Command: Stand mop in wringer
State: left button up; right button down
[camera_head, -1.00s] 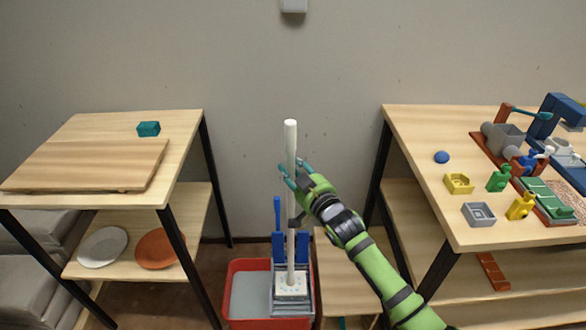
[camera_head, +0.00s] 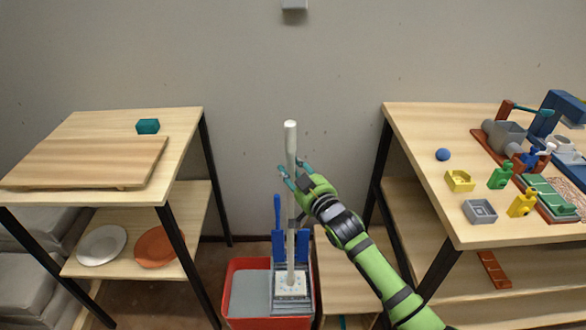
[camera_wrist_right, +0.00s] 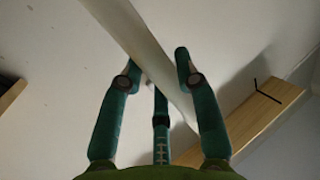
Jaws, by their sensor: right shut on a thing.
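The mop (camera_head: 291,150) stands about upright in the head view, with a long whitish handle. Its pale, speckled head (camera_head: 291,284) is at the grey wringer (camera_head: 291,306) on the right side of the red bucket (camera_head: 232,310). I cannot tell whether the head rests on the wringer's bottom. My right gripper (camera_head: 291,177) is shut on the handle in its upper half. In the right wrist view the handle (camera_wrist_right: 135,35) runs slanting between the teal fingers. My left gripper is in neither view.
A left table (camera_head: 185,125) holds a board (camera_head: 90,162) and a teal block (camera_head: 148,126). A right table (camera_head: 420,150) carries several coloured pieces. A low wooden surface (camera_head: 340,275) is right of the bucket. Blue uprights (camera_head: 277,240) rise behind the wringer.

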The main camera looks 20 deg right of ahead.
jog(key=c, duration=0.8)
grip_release()
jog(key=shift+f, duration=0.15)
jog(key=s+d, duration=0.2)
jog(key=s, duration=1)
jog(key=s+d+f+g+h, duration=0.1)
jog(key=s+f+g, duration=0.25)
jog(key=f, duration=0.85)
jog(key=s+d+f+m+g+h, duration=0.15)
jog(key=s+f, duration=0.25)
jog(key=f, duration=0.7)
jog(key=s+d+f+n+g, duration=0.1)
jog(key=s+f+g, duration=0.2)
jog(key=f, duration=0.9)
jog(key=s+f+g, duration=0.2)
jog(key=s+f, duration=0.4)
jog(key=s, duration=0.5)
jog(key=s+a+f+g, duration=0.1)
jog(key=s+f+g, duration=0.2)
jog(key=s+f, duration=0.3)
jog(key=s+a+f+g+h, duration=0.1)
jog(key=s+f+g, duration=0.2)
jog(key=s, duration=1.4)
jog(key=shift+a+f, duration=0.15)
jog(key=shift+f, duration=0.85)
jog(key=shift+a+f, duration=0.1)
jog(key=shift+f, duration=0.9)
